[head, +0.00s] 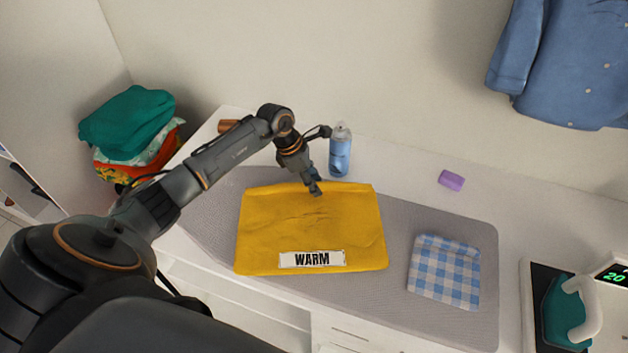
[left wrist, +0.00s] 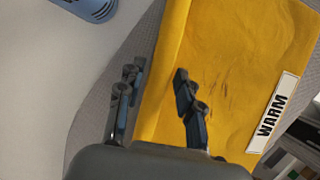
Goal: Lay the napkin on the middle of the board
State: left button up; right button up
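A blue and white checked napkin (head: 444,272) lies folded on the right part of the grey ironing board (head: 400,222). A yellow cloth (head: 312,225) with a white "WARM" label lies flat over the board's middle and left part. My left gripper (head: 316,186) is at the yellow cloth's far edge, well left of the napkin. My right gripper is not in view.
A blue spray bottle (head: 340,152) stands just behind the yellow cloth, close to my left gripper. A purple block (head: 451,180) lies behind the board. Folded clothes (head: 130,130) are piled at the left. A teal iron (head: 568,310) stands at the right. A blue shirt (head: 562,62) hangs above.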

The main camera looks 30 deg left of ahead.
pick_arm(q)
jog(key=shift+r, duration=0.15)
jog(key=b+v, duration=0.2)
jog(key=v, duration=1)
dwell(0.4)
